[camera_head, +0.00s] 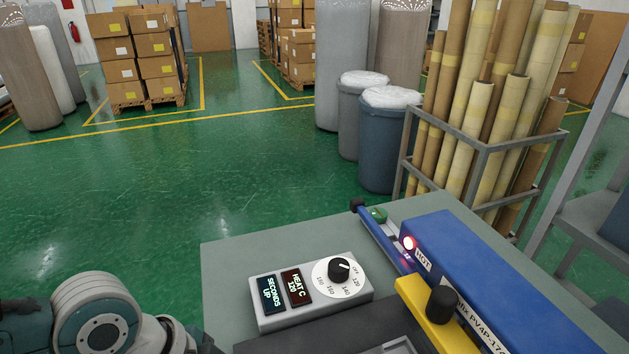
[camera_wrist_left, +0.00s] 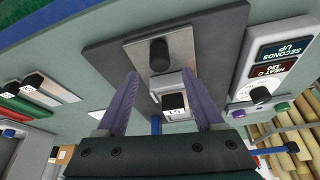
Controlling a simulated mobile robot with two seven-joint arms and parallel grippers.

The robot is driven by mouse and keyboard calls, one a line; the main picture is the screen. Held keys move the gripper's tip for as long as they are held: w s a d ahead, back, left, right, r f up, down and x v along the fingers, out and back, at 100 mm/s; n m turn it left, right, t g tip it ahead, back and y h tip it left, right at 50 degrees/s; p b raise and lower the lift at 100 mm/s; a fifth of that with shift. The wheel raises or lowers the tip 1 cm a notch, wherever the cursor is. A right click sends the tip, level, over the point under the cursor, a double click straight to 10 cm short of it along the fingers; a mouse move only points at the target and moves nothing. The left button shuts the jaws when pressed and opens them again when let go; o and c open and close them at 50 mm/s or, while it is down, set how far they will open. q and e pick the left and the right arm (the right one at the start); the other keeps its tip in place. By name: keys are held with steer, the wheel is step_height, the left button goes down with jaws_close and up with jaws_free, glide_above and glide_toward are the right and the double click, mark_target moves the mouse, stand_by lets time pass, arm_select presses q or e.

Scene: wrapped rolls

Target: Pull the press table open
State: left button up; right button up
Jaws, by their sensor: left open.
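The dark grey slab of the press table (camera_head: 330,335) shows at the bottom of the head view, on the grey bench top. In the left wrist view the dark slab (camera_wrist_left: 215,40) carries a silver plate (camera_wrist_left: 183,48) with an upright black knob (camera_wrist_left: 159,54). A small pale block with a black top (camera_wrist_left: 174,102) sits beside the plate. My left gripper (camera_wrist_left: 160,74) is open, its purple fingers apart on either side of the knob and block in the picture. Whether it touches either is unclear. In the head view only my left arm shows, at lower left.
A control box (camera_head: 310,290) with two displays and a dial stands on the bench (camera_head: 240,255). The blue press head (camera_head: 490,270) with a lit red lamp and a yellow bracket (camera_head: 425,305) is at right. A rack of rolls (camera_head: 480,145) stands behind.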

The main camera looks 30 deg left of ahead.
arm_select(q)
steer(key=v, duration=0.3)
steer(key=shift+s+a+r, duration=0.1)
steer(key=shift+r, duration=0.25)
